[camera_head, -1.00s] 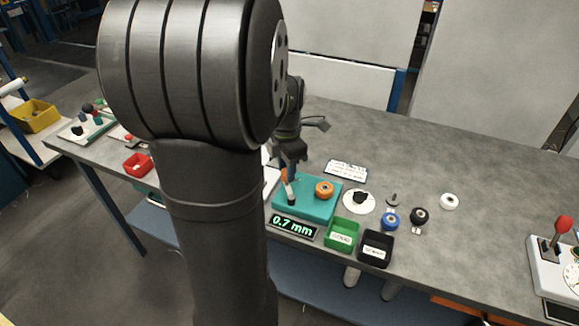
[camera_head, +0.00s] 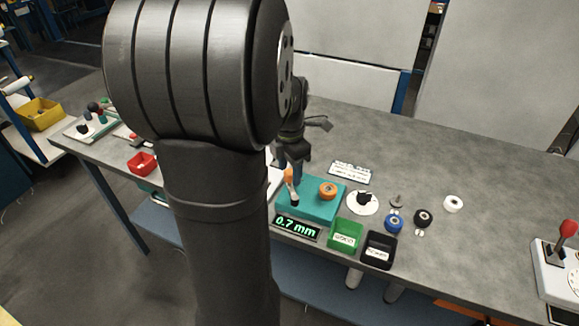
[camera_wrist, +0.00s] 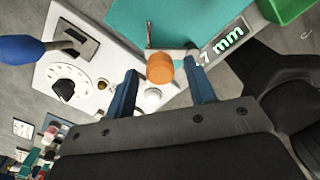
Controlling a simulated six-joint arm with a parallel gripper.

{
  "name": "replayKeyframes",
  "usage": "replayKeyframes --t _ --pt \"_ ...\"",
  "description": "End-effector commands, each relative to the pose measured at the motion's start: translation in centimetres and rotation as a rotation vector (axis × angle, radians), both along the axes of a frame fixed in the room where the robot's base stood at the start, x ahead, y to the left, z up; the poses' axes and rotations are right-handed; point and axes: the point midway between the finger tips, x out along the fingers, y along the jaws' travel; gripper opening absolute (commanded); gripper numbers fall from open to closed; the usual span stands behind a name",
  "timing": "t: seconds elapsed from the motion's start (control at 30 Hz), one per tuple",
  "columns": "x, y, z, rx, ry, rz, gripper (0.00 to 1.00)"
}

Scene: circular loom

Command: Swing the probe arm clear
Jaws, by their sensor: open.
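The probe arm shows in the head view as a pale bar with a dark tip (camera_head: 294,199) over the left part of the teal base (camera_head: 325,209). Its orange knob (camera_wrist: 160,68) shows in the wrist view, beside a thin grey rod. My gripper (camera_wrist: 161,64) is open, its two blue fingers on either side of the orange knob in the picture. Whether they touch it I cannot tell. An orange ring (camera_head: 328,190) sits on the teal base, right of the probe tip. The display (camera_head: 297,228) in front reads 0.7 mm.
A green bin (camera_head: 345,236) and a black bin (camera_head: 379,250) stand in front of the base. A white disc (camera_head: 355,206), blue ring (camera_head: 394,223) and black ring (camera_head: 423,218) lie to the right. A white dial panel (camera_wrist: 88,62) lies close left of the gripper.

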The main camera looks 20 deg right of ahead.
Motion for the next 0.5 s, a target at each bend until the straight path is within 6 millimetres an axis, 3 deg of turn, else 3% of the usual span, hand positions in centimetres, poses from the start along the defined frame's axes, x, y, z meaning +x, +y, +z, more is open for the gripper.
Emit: replayKeyframes --t 0.23,0.5 --pt "0.1 -0.1 1.9 -0.001 -0.003 -0.001 0.5" --pt "0.1 -0.1 8.2 -0.003 -0.006 0.0 0.5"
